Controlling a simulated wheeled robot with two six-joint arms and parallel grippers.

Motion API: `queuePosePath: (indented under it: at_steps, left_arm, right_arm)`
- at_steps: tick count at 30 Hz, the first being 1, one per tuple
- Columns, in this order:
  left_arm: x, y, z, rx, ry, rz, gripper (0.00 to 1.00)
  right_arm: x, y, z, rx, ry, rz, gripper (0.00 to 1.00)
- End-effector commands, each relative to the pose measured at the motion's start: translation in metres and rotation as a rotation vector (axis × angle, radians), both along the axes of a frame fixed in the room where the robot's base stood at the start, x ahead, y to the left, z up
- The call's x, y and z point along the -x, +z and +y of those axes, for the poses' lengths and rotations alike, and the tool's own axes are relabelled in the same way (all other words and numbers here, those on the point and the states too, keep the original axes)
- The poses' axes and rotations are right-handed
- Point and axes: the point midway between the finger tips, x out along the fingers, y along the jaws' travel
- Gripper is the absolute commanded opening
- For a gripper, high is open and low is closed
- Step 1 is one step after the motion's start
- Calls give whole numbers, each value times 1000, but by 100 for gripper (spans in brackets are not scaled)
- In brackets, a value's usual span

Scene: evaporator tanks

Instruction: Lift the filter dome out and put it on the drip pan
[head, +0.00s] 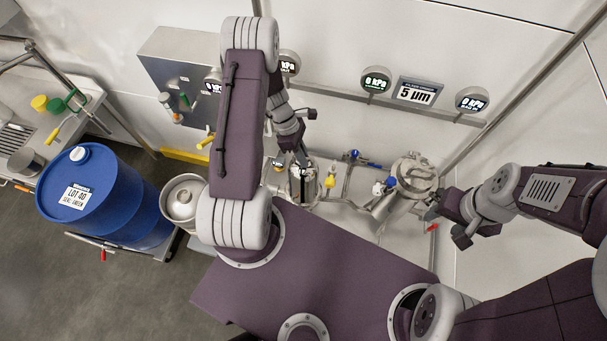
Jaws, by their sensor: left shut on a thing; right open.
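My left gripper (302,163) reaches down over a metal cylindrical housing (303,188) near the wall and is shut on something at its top. The held part looks like the filter dome, but my gripper and arm hide most of it. I cannot tell whether it is seated or raised. My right gripper (436,212) is open and empty, beside a steel vessel with a clamped round lid (414,172). I cannot make out the drip pan for certain; my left arm covers part of the floor area.
A blue drum (110,200) stands on a trolley at left, with a rounded steel container (182,203) beside it. Pipes with yellow and blue valve handles (330,181) run between the vessels. A grey wall cabinet (178,75) and several gauges (376,81) are behind.

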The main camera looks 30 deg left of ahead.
Motion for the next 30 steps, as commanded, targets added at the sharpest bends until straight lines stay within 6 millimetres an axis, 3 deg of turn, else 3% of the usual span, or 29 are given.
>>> queuePosePath:
  at_steps: [25, 30]
  left_arm:
    - [-1, 2, 0, 1, 1, -1, 0]
    - [-2, 9, 0, 0, 0, -3, 0]
  right_arm:
    - [0, 0, 0, 0, 0, 0, 52]
    - [0, -2, 0, 0, 0, 0, 52]
